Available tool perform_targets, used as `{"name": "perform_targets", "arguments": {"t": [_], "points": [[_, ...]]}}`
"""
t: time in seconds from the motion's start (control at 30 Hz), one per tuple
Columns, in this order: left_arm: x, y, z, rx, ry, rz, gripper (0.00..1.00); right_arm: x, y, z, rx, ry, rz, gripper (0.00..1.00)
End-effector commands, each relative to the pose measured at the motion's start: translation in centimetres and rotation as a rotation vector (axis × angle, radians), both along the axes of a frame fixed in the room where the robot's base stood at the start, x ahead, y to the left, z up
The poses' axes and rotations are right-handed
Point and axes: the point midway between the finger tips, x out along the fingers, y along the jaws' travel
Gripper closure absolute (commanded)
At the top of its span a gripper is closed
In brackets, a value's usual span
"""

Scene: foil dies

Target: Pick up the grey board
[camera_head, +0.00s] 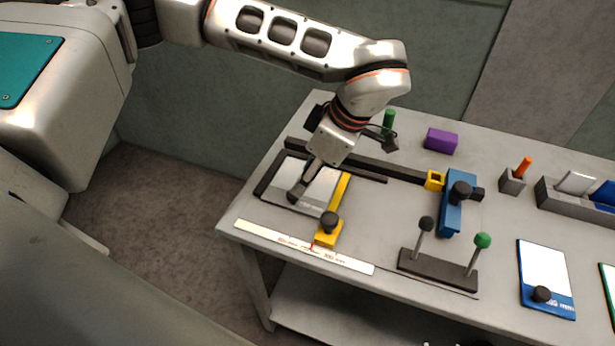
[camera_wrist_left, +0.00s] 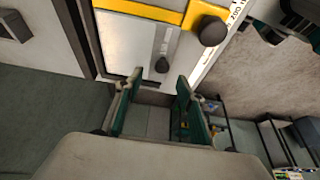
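The grey board (camera_head: 318,188) lies flat at the table's left end, beside a yellow bar (camera_head: 341,190) with a black knob. It also shows in the left wrist view as a pale grey panel (camera_wrist_left: 122,42) with a small black knob (camera_wrist_left: 162,65) near its edge. My left gripper (camera_head: 299,187) reaches down over the board and hides part of it. In the left wrist view its two fingers (camera_wrist_left: 160,80) are apart, on either side of the small knob, with nothing clearly held. Whether they touch the board cannot be told. My right gripper is not in view.
A dark rail (camera_head: 370,165) runs behind the board, carrying a blue block (camera_head: 452,205). A ruler strip (camera_head: 300,246) lies along the front edge. A stand with two knobbed levers (camera_head: 437,270), a blue-edged board (camera_head: 545,265) and a purple block (camera_head: 441,140) are to the right.

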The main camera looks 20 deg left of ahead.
Motion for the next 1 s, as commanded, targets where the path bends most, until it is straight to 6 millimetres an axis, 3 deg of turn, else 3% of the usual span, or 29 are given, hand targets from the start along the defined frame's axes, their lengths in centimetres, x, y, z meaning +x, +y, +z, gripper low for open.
{"name": "perform_targets", "arguments": {"t": [0.5,0.83,1.0], "points": [[-0.4,2.3,-5.8,0.0,0.005,0.001,0.61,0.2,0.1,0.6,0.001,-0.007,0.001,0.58],[-0.4,2.5,-6.4,-0.001,0.003,0.0,0.61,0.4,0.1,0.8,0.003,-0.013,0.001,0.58],[-0.4,2.5,-6.4,-0.001,0.003,0.0,1.0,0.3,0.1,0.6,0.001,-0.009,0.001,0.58]]}}
